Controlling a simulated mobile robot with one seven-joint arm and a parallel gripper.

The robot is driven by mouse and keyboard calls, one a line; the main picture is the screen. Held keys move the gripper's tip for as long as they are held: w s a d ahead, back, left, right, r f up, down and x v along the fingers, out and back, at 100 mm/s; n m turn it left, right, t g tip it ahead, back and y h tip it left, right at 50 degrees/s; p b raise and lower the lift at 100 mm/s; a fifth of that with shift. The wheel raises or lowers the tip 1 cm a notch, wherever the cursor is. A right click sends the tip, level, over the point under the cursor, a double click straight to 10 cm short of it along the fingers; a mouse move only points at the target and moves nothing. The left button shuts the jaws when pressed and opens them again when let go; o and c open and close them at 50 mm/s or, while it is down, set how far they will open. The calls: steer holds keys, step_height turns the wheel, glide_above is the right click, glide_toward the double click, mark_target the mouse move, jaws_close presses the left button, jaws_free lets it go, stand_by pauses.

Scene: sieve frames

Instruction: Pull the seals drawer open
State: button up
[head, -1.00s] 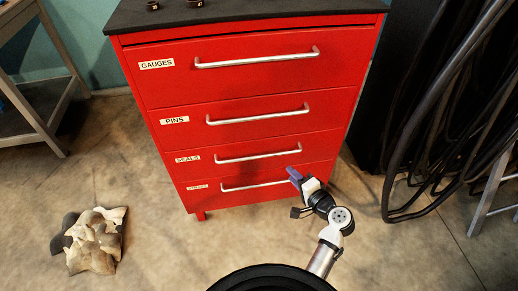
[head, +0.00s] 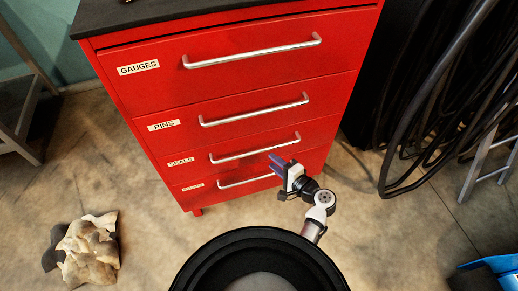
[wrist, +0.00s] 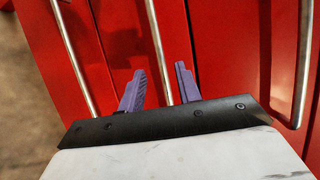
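The seals drawer (head: 225,147) is the third one down in the red cabinet, with a "SEALS" label (head: 181,161) at its left. Its front looks flush, so it appears closed. Its silver bar handle (head: 245,155) runs across the front. My gripper (head: 279,163) is below the right part of that handle, close to the cabinet. In the wrist view its two purple fingers (wrist: 160,72) are apart. A bar handle, apparently the seals handle (wrist: 155,40), passes between them in the picture; contact cannot be told.
The pins drawer (head: 240,105) and gauges drawer (head: 245,80) are above, both closed. The bottom drawer's handle (head: 235,182) runs just below the seals handle. Dark hanging cables (head: 415,150) are at the right. A crumpled cloth (head: 90,250) lies on the floor at left.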

mark_target(259, 151)
steer(key=p+x, duration=0.1)
steer(key=x, duration=0.7)
steer(key=shift+w+a, duration=0.25)
jaws_close()
